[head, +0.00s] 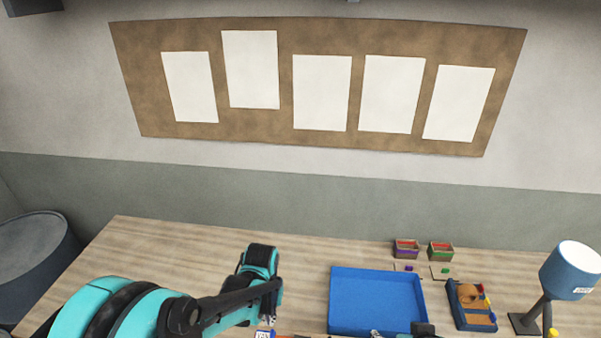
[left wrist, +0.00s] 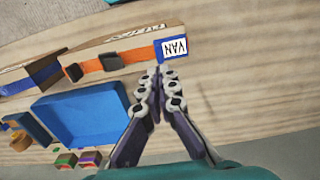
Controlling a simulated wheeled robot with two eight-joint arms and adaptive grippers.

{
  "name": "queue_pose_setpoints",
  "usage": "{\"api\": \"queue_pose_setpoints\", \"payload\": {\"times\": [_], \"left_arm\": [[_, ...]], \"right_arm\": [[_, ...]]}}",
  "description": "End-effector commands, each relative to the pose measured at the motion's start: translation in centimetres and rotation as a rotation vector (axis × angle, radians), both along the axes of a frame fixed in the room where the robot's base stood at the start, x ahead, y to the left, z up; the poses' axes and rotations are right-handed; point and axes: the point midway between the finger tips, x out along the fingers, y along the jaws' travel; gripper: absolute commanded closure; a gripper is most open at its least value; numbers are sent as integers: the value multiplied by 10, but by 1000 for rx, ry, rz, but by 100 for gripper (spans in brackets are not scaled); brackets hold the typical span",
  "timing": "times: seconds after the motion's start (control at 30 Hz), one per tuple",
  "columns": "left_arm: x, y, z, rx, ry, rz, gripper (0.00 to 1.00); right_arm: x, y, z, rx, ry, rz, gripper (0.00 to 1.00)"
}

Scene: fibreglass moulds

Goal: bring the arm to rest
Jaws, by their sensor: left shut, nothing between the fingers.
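My left arm comes in from the lower left of the head view, bent over the table, with its teal and black wrist pointing down. The left gripper (head: 269,321) shows small below the wrist, above the front part of the table. In the left wrist view its two dark fingers (left wrist: 162,84) meet at the tips, shut with nothing between them. The tips overlap the view just below a label reading VAN (left wrist: 175,48); I cannot tell whether they touch anything. I cannot make out my right gripper in either view.
A blue tray (head: 345,301) lies right of the arm. A cardboard box (left wrist: 128,38) with an orange strap is near the fingertips. Two small bins (head: 406,249), a parts holder (head: 470,308) and a lamp (head: 570,272) stand to the right. The table's back left is clear.

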Motion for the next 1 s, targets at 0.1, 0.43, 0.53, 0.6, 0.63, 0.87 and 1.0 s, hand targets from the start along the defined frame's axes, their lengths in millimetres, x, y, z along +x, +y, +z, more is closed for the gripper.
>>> {"api": "queue_pose_setpoints", "payload": {"times": [0.1,0.43,0.53,0.6,0.63,0.87,1.0], "left_arm": [[-3,2,-4,-2,-20,2,100],[-39,23,-33,-18,-259,16,100],[-54,30,-48,-20,-345,21,100],[-65,34,-60,-20,-405,23,100],[-70,36,-66,-19,-430,24,100],[-96,45,-100,-14,-576,32,100],[-102,47,-107,-11,-614,33,100]], "right_arm": [[0,0,-13,0,0,0,15],[0,0,-124,0,0,0,15],[0,0,-158,0,0,0,15],[0,0,-181,0,0,0,15],[0,0,-191,0,0,0,15],[0,0,-242,0,0,0,15],[0,0,-251,0,0,0,15]]}}
